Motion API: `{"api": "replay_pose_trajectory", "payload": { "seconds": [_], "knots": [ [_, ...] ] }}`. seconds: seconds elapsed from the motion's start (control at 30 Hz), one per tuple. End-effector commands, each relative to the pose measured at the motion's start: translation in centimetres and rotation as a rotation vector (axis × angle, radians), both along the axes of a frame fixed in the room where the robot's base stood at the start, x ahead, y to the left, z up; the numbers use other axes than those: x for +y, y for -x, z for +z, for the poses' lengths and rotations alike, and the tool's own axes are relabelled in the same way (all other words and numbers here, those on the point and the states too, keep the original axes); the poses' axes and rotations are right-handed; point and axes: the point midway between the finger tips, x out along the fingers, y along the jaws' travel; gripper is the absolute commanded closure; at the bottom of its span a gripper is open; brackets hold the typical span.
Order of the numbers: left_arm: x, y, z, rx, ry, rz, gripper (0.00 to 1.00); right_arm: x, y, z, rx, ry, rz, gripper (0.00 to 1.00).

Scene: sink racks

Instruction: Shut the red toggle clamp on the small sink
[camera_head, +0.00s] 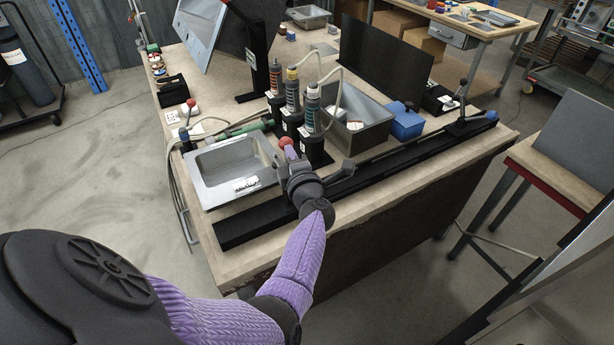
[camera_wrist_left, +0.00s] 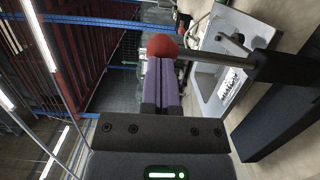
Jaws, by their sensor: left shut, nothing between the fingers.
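The small sink (camera_head: 215,160) is a grey metal basin at the near left of the bench, and part of it shows at the right of the left wrist view (camera_wrist_left: 237,50). The red ball knob (camera_head: 285,142) of the toggle clamp is by the sink's right side. In the left wrist view the knob (camera_wrist_left: 161,46) sits on a rod running right to a dark part. My left gripper (camera_head: 290,153) is shut and empty, its purple fingers (camera_wrist_left: 161,66) together, with the tips right at the knob. I cannot tell whether they touch it. My arm hides the clamp's base.
A long black rail (camera_head: 390,170) runs along the bench's front edge. Several bottles with dark bases (camera_head: 312,108) stand behind the knob. A second grey sink (camera_head: 372,112) and a blue box (camera_head: 406,124) stand farther right. A green-handled tool (camera_head: 247,128) lies behind the small sink.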

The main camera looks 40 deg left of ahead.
Motion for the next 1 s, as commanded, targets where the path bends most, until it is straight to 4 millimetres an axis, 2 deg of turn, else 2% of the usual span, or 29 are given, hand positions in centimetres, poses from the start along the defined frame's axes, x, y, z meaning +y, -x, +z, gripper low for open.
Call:
{"api": "replay_pose_trajectory", "payload": {
  "seconds": [0.03,0.17,0.3,1.0],
  "knots": [
    [0.3,-0.2,0.7,0.008,0.03,0.001,1.0,-0.1,0.0,1.0,0.0,0.002,-0.002,0.41],
    [1.1,-0.5,0.6,0.036,0.095,0.002,1.0,-0.2,0.0,1.7,0.002,0.004,-0.006,0.41],
    [1.8,-0.7,0.5,0.038,0.086,0.0,1.0,-0.2,0.1,2.1,0.002,0.004,-0.006,0.41],
    [2.5,-1.0,0.5,0.035,0.083,0.002,1.0,0.0,0.2,2.5,0.002,0.001,-0.001,0.41]
  ]
}}
